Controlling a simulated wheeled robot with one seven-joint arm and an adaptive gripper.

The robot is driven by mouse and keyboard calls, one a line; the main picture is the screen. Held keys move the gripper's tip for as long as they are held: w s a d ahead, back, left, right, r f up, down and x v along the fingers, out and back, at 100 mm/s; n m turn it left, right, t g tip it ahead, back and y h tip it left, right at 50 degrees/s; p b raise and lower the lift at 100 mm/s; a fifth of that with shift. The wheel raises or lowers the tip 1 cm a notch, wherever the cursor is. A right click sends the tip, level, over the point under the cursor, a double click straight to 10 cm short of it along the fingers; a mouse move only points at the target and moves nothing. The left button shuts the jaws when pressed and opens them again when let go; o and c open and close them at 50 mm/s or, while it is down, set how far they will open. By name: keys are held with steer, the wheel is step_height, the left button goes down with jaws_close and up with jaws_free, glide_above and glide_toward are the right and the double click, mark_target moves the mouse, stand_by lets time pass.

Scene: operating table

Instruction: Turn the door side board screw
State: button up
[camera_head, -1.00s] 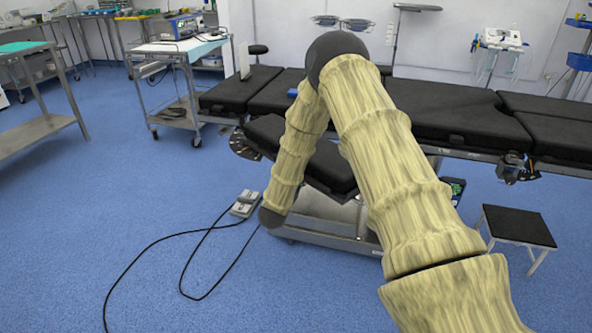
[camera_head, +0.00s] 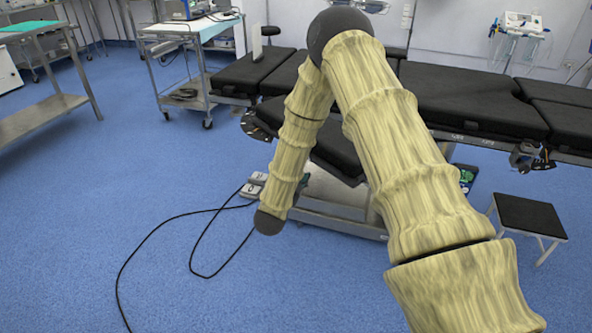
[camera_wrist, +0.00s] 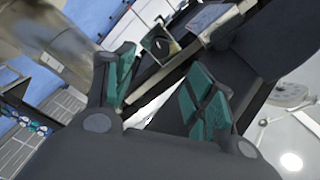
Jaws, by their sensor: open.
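The operating table (camera_head: 470,95) with black pads stands across the middle of the head view. A metal clamp (camera_head: 524,156) sits on its near edge at right, and a dark rounded fitting (camera_head: 254,126) is at its left end. I cannot tell which part is the door side board screw. In the wrist view, my gripper (camera_wrist: 162,60) is open, with green pads apart and nothing held. A squarish fitting with a dark round middle (camera_wrist: 160,45) shows beyond the fingertips, apart from them. My gripper is hidden in the head view.
A black-topped stool (camera_head: 528,215) stands at right. A trolley (camera_head: 192,30) and a steel table (camera_head: 45,115) stand at left.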

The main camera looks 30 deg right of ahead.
steer(key=shift+f, duration=0.1)
steer(key=s+a+f+n+g+y, duration=0.1)
steer(key=s+a+f+n+y, duration=0.5)
steer(key=f, duration=0.4)
steer(key=s+a+f+n+g+y, duration=0.1)
steer(key=s+a+f+n+y, duration=0.2)
steer(key=s+a+f+n, duration=0.5)
steer(key=s+a+f+n+g+y, duration=0.2)
steer(key=s+f+g+y, duration=0.15)
steer(key=s+f, duration=0.6)
steer(key=s+a+n+g+y, duration=0.1)
steer(key=s+a+n+g, duration=0.15)
steer(key=s, duration=0.85)
steer(key=s+a+n+g, duration=0.1)
steer(key=s+n+g, duration=0.25)
steer(key=s, duration=0.65)
step_height(320, 180, up, 23)
steer(key=p, duration=2.3)
steer(key=shift+s+f+m, duration=0.2)
steer(key=shift+s+m, duration=0.1)
steer(key=shift+s+d, duration=0.1)
